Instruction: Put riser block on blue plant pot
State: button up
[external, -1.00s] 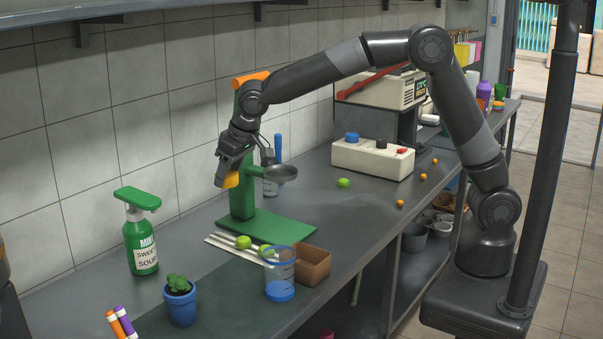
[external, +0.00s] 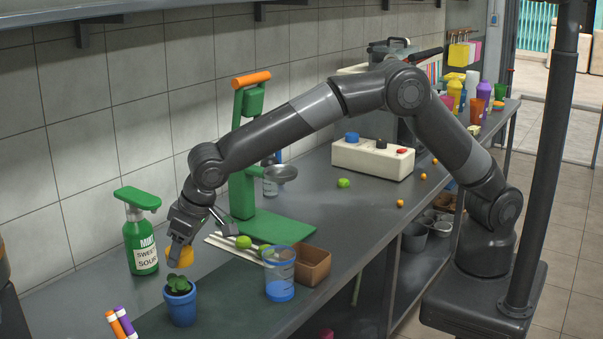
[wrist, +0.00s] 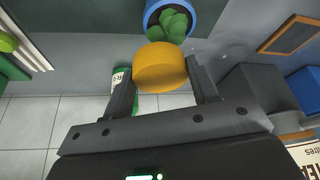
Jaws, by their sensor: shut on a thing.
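The riser block is an orange-yellow round block (external: 182,257); it also shows in the wrist view (wrist: 160,68). My gripper (external: 180,250) is shut on it and holds it in the air, just above the plant and slightly behind it. The blue plant pot (external: 182,309) stands upright on the counter with a green leafy plant (external: 178,284) in it. In the wrist view the pot (wrist: 150,14) lies just beyond the block, at the top middle. The block and the plant look close together; I cannot tell whether they touch.
A green spray bottle (external: 140,240) stands left of my gripper. Markers (external: 122,322) stand left of the pot. A clear blue-based cup (external: 279,275) and a brown box (external: 312,265) are to the right. The green press (external: 245,190) stands behind. Counter between pot and cup is clear.

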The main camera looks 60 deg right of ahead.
aim_at(181, 267)
jog(key=shift+s+a+f, duration=0.15)
jog(key=shift+a+f, duration=0.25)
jog(key=shift+a, duration=0.15)
jog(key=shift+s+a+f, duration=0.15)
jog(key=shift+a+f, duration=0.2)
jog(key=shift+a, duration=0.2)
jog(key=shift+f, duration=1.9)
jog(key=shift+f, duration=0.15)
jog(key=o, duration=1)
jog(key=v, duration=1.2)
jog(key=shift+d, duration=0.15)
